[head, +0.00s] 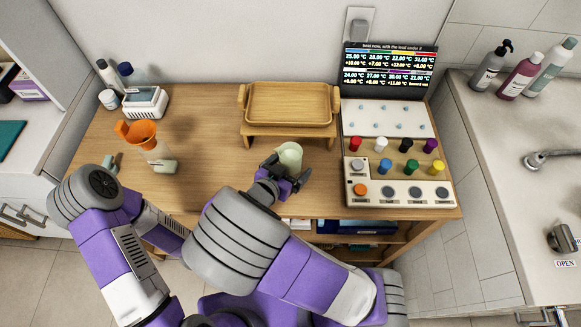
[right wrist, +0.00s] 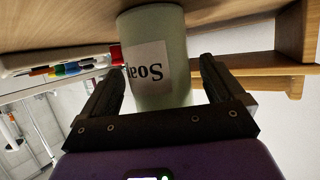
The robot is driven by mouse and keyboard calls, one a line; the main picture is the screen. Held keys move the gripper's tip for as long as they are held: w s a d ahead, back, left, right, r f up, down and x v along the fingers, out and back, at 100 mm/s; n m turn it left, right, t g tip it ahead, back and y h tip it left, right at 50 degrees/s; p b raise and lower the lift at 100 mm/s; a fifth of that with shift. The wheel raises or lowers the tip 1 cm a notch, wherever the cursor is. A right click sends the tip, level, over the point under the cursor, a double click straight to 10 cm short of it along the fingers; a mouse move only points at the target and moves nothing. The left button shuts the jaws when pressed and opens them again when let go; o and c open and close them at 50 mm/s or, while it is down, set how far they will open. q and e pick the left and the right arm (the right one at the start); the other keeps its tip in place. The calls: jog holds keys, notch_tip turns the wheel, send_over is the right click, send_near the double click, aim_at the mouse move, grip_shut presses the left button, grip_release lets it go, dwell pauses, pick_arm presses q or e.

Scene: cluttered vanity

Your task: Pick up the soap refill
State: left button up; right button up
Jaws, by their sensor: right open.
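The soap refill (head: 290,154) is a pale green cylinder standing near the front middle of the wooden table, in front of the small wooden stand. In the right wrist view the dark fingers of my right gripper (right wrist: 163,78) lie left and right of the refill, with gaps visible.
A wooden tray (head: 289,88) sits on a low stand (head: 288,132) behind the refill. A panel with coloured knobs (head: 399,168) stands to the right. An orange funnel (head: 138,132) on a clear vessel stands left. The table between funnel and refill is clear.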

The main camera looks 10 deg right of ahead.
jog(key=shift+w+d+f, duration=0.1)
jog(key=shift+w+d, duration=0.1)
jog(key=shift+w, duration=0.05)
jog(key=c, duration=1.3)
